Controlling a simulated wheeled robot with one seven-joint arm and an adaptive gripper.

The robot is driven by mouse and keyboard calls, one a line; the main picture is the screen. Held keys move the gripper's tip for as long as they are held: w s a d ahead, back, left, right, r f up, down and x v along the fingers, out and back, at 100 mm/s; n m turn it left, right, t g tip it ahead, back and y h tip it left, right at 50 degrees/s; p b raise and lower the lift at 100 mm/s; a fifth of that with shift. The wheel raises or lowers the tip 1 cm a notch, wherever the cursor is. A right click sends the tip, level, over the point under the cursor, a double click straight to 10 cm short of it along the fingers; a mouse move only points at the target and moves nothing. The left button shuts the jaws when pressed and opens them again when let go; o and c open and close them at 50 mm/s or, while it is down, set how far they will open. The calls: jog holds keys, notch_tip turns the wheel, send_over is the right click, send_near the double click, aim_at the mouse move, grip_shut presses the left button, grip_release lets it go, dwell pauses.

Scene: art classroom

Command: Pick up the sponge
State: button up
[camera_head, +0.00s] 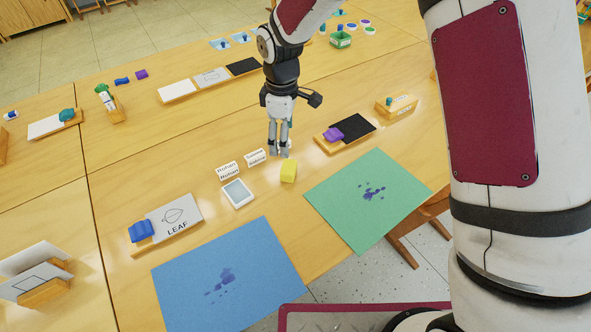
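A small yellow block (289,172), which looks like the sponge, sits on the wooden table near its front edge. My gripper (279,153) points down just behind the yellow block and slightly to its left in the picture. The fingertips look close to the block, but I cannot tell whether they touch it or how high they are. The fingers appear side by side with little gap, and nothing shows between them; their opening is unclear from this angle.
A white-framed tile (238,193) and two name cards (228,171) lie left of the block. A green sheet (367,198) and a blue sheet (228,280) lie in front. A wooden holder with a black card (352,129) stands to the right.

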aim_at(289, 166)
notch_tip(289, 166, down, 8)
jog(key=shift+d+r, duration=0.1)
jog(key=shift+r, duration=0.05)
jog(key=shift+w+d+f+p, duration=0.1)
jog(key=shift+d+f+p, duration=0.1)
jog(key=shift+f, duration=1.15)
jog(key=shift+d+f+p, duration=0.15)
jog(key=shift+f+p, duration=0.05)
jog(key=shift+f, duration=1.15)
jog(key=c, duration=0.9)
jog(key=shift+c, duration=0.5)
jog(key=shift+r, duration=0.5)
jog(key=r, duration=0.1)
jog(key=s+r, duration=0.1)
jog(key=shift+d+r, duration=0.2)
jog(key=shift+r, duration=0.15)
jog(key=s+d, duration=0.1)
jog(key=s, duration=0.3)
jog(key=s+d+r, duration=0.1)
jog(key=s+d, duration=0.1)
jog(key=s, duration=0.3)
jog(key=s+d, duration=0.1)
jog(key=s, duration=0.4)
jog(key=shift+s+d+r, duration=0.1)
jog(key=shift+d+r, duration=0.05)
jog(key=shift+d, duration=0.25)
